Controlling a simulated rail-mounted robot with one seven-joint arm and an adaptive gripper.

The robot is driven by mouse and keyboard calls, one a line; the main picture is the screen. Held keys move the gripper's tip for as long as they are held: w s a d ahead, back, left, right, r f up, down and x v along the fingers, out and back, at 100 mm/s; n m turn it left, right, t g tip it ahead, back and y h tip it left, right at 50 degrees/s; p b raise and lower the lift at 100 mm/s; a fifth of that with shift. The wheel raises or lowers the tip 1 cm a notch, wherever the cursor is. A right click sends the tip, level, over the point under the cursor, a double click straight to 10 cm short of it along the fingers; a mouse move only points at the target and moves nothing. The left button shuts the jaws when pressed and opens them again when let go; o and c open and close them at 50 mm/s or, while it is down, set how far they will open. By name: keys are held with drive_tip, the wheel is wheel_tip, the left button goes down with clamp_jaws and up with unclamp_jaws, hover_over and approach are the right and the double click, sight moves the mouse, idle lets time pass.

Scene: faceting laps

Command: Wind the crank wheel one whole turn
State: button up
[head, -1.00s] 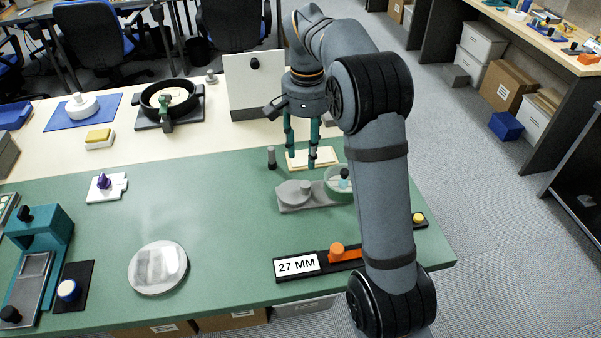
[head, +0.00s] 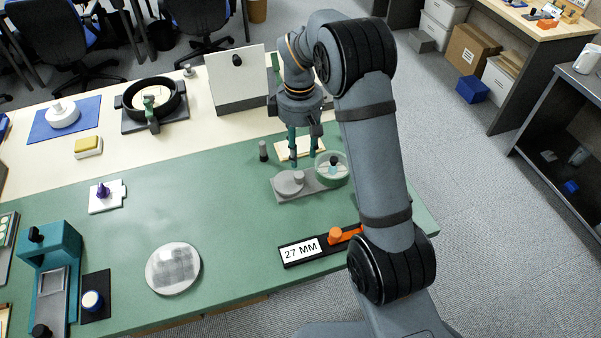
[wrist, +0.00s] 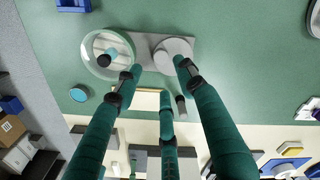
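What looks like the crank wheel is a pale, see-through round rim (head: 346,178) with a dark, teal-topped knob (head: 333,161) standing in it. It sits at one end of a grey base plate (head: 309,190), beside a grey disc (head: 288,183). In the wrist view the wheel (wrist: 90,66) is at upper left, and the disc (wrist: 172,50) is right of it. My gripper (head: 304,164) points down above the back edge of the plate. In the wrist view its three green fingers (wrist: 158,80) are spread, with nothing between them. One fingertip overlaps the wheel's rim there; contact cannot be told.
A dark peg (head: 263,151) and a pale board (head: 307,148) are close behind the plate. A black "27 MM" bar (head: 290,263) with orange parts lies in front. A white panel (head: 238,85) stands behind left. Green mat (head: 225,205) left of the plate is clear.

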sight(299, 174)
wheel_tip(299, 174, down, 10)
drive_tip(key=shift+f+p, duration=0.1)
drive_tip(key=shift+p, duration=0.35)
drive_tip(key=shift+a, duration=0.1)
drive_tip(key=shift+c, duration=1.3)
drive_tip(key=c, duration=0.7)
clamp_jaws()
